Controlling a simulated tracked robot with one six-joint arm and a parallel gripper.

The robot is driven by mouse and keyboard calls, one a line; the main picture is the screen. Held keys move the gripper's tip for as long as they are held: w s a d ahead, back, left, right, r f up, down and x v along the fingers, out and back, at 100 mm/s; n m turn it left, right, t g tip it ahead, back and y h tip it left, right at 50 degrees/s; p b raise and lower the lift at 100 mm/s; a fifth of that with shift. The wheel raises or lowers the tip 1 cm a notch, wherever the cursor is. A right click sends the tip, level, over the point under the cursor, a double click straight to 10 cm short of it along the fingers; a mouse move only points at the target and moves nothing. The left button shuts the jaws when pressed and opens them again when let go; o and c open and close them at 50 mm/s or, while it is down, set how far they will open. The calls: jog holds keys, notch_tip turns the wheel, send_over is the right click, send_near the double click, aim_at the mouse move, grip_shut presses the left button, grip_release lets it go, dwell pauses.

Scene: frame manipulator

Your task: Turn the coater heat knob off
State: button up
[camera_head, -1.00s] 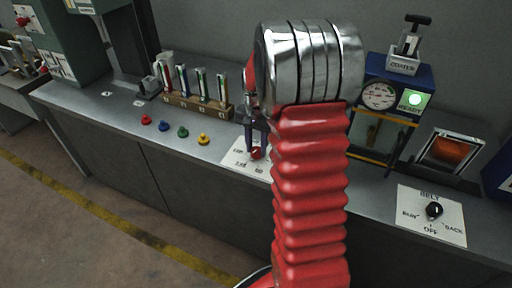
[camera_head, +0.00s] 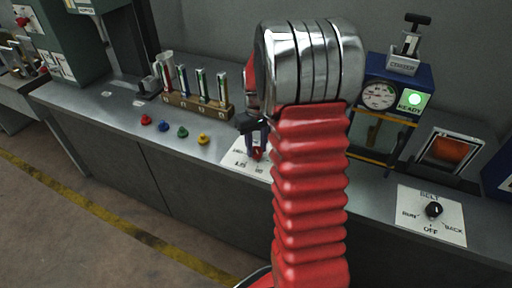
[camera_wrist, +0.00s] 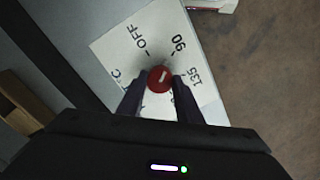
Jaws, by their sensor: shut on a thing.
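The coater heat knob is a small red knob (camera_wrist: 160,79) on a white plate (camera_wrist: 108,48) printed OFF, 90 and 135. In the wrist view its short white mark slants up and right, roughly toward the 90 side and not at OFF. My gripper (camera_wrist: 160,86) has its two dark fingers on either side of the knob, shut on it. In the head view the knob (camera_head: 257,155) shows below my gripper (camera_head: 257,148), and my red arm hides the plate's right part.
The coater (camera_head: 397,95) with a gauge and lit green READY lamp stands behind right. A belt knob plate (camera_head: 414,228) lies at the right. Several coloured pegs (camera_head: 183,132) and a wooden rack (camera_head: 190,104) of tubes are at the left.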

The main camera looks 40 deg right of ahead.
aim_at(257, 150)
jog(key=n, duration=0.5)
jog(key=shift+n, duration=0.3)
jog(key=n, duration=0.4)
jog(key=shift+n, duration=0.4)
jog(key=o, duration=1)
jog(key=shift+o, duration=0.2)
jog(key=shift+r, duration=0.15)
notch_tip(257, 150, up, 14)
jog(key=shift+f, duration=0.25)
